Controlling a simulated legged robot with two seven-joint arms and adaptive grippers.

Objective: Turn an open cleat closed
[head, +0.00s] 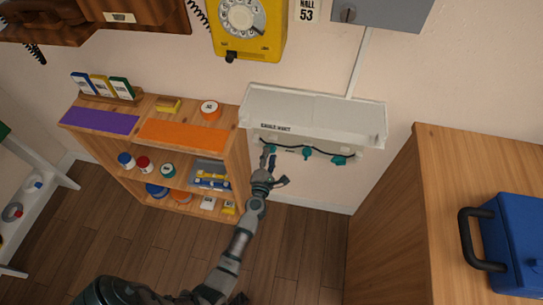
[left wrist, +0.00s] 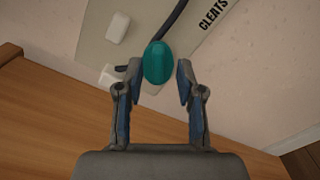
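My left gripper (head: 272,170) is raised to the front of a pale wall unit (head: 315,108) with a row of teal cleats along its lower edge. Its fingers (left wrist: 159,72) are open in the left wrist view, with a teal cleat (left wrist: 158,63) in the gap between the tips. I cannot tell whether either finger touches it. A dark cable runs up from this cleat over a panel lettered "CLEATS" (left wrist: 213,14). A middle teal cleat (head: 307,155) and a right teal cleat (head: 339,160) show in the head view. My right gripper is not in view.
A wooden shelf (head: 245,165) with tins and boxes stands just left of the gripper. A wooden cabinet (head: 440,200) with a blue box (head: 515,245) is at the right. A yellow dial phone (head: 247,30) and a grey box (head: 385,12) are above. Floor between is clear.

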